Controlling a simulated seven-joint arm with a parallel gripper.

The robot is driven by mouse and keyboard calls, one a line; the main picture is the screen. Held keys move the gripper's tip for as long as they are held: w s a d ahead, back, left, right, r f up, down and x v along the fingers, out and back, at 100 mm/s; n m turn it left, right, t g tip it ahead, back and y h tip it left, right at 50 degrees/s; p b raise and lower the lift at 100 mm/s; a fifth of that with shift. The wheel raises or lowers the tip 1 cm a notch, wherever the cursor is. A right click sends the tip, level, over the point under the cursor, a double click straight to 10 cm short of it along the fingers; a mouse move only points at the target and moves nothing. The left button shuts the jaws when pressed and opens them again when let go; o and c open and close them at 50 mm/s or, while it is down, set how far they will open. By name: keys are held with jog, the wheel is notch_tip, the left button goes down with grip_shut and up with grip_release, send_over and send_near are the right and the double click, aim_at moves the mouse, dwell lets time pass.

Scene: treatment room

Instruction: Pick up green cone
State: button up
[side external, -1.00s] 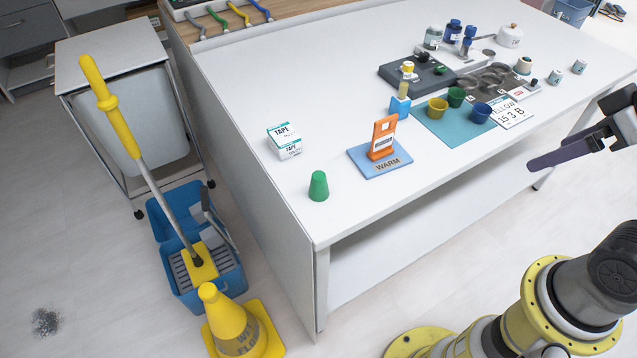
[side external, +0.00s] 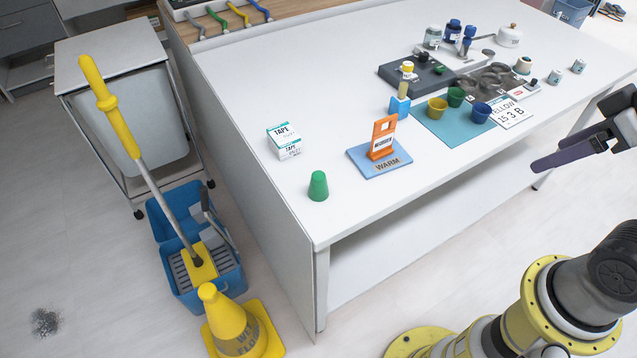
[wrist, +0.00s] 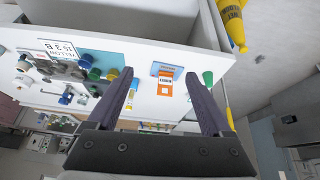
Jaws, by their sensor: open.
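The green cone (side external: 318,186) stands upright on the white table (side external: 262,107), near its front left corner. In the wrist view the green cone (wrist: 208,78) shows just beside the right finger. My gripper (side external: 536,168) is at the right in the side view, off the table's front edge and far from the cone. In the wrist view my gripper (wrist: 160,85) has its two dark fingers spread apart with nothing between them in its grasp.
Left of the cone's far side is a tape box (side external: 284,141). An orange holder (side external: 382,138) stands on a blue WARM mat (side external: 365,165). Small cups (side external: 437,109) and bottles (side external: 432,38) crowd the right. A yellow floor cone (side external: 232,325) and mop bucket (side external: 195,250) stand left of the table.

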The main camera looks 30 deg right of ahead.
jog(key=w+r+n, duration=0.3)
jog(key=w+r, duration=0.1)
jog(key=r, duration=0.2)
jog(key=w+a+r+n+g, duration=0.1)
jog(key=w+a+r+n, duration=0.15)
jog(key=w, duration=0.35)
jog(key=w+a+r+n, duration=0.1)
jog(key=w+a+n, duration=0.15)
jog(key=w, duration=0.25)
jog(key=n+g, duration=0.5)
jog(key=n, duration=0.2)
send_over(319, 175)
notch_tip(319, 175, down, 19)
jog(key=f, duration=0.7)
jog(key=shift+w+a, duration=0.1)
jog(key=shift+w, duration=0.2)
jog(key=shift+s+f, duration=0.15)
jog(key=shift+f, duration=1.35)
jog(key=shift+s+f, duration=0.1)
jog(key=shift+f, duration=1.4)
